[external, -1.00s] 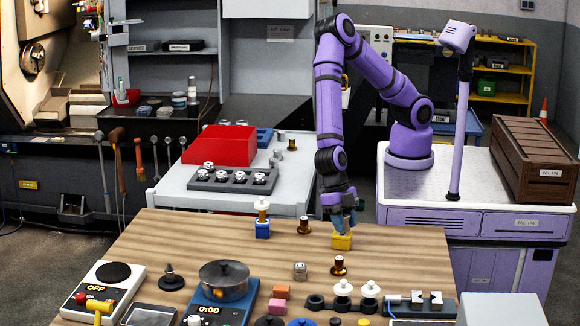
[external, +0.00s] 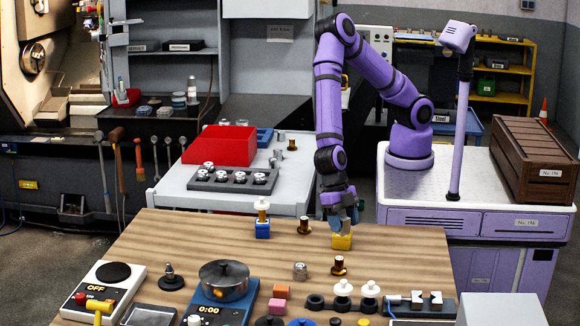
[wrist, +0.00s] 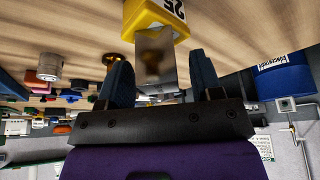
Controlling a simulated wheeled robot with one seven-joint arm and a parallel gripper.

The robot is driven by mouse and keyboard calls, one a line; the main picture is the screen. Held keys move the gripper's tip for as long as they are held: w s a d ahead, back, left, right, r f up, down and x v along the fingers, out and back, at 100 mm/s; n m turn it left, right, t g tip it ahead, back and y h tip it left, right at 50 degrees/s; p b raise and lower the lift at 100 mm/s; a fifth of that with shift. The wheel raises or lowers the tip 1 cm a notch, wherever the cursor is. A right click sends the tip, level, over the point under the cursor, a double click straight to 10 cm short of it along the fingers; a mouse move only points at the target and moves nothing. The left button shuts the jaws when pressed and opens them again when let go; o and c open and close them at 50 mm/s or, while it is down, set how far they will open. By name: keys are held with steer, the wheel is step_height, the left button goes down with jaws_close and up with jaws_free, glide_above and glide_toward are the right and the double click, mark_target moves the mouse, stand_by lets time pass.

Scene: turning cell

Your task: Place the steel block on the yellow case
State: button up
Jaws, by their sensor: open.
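The yellow case (external: 341,242) stands on the wooden table below my gripper. It shows at the top of the wrist view (wrist: 150,18), with part of a "25" label. The steel block (wrist: 155,50) is a plain grey block set against the case's top face. In the wrist view it lies between my gripper's two dark fingers (wrist: 160,82), with gaps at its sides. My gripper (external: 342,214) is open and points down just above the case. In the external view the fingers partly hide the block.
A brass spool (external: 304,225) stands left of the yellow case, and another (external: 338,265) stands in front. A small steel cylinder (external: 300,270) is nearer the front.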

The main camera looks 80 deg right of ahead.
steer(key=v, duration=1.1)
steer(key=shift+r, duration=0.15)
steer(key=shift+w, duration=0.1)
steer(key=w+d+r+m+t+h, duration=0.1)
steer(key=w+d+r+m+t, duration=0.25)
steer(key=d, duration=0.55)
steer(key=w+d+r+m, duration=0.3)
steer(key=d+r+m, duration=0.2)
steer(key=d+r, duration=0.3)
steer(key=w+d+r+m+t+h, duration=0.1)
steer(key=w+d+r+m+t, duration=0.25)
steer(key=d, duration=0.65)
steer(key=s+d+r+m, duration=0.3)
steer(key=s+d+m, duration=0.2)
steer(key=d, duration=0.3)
steer(key=s+d+r+m+t, duration=0.1)
steer(key=s+d+r+m, duration=0.2)
steer(key=s+d+m, duration=0.2)
steer(key=s+d+r+m+h, duration=0.1)
steer(key=s+d+r+m, duration=0.2)
steer(key=d, duration=0.7)
steer(key=shift+s+d+r+m, duration=0.25)
steer(key=shift+s+d+m, duration=0.1)
steer(key=shift+s+m, duration=0.65)
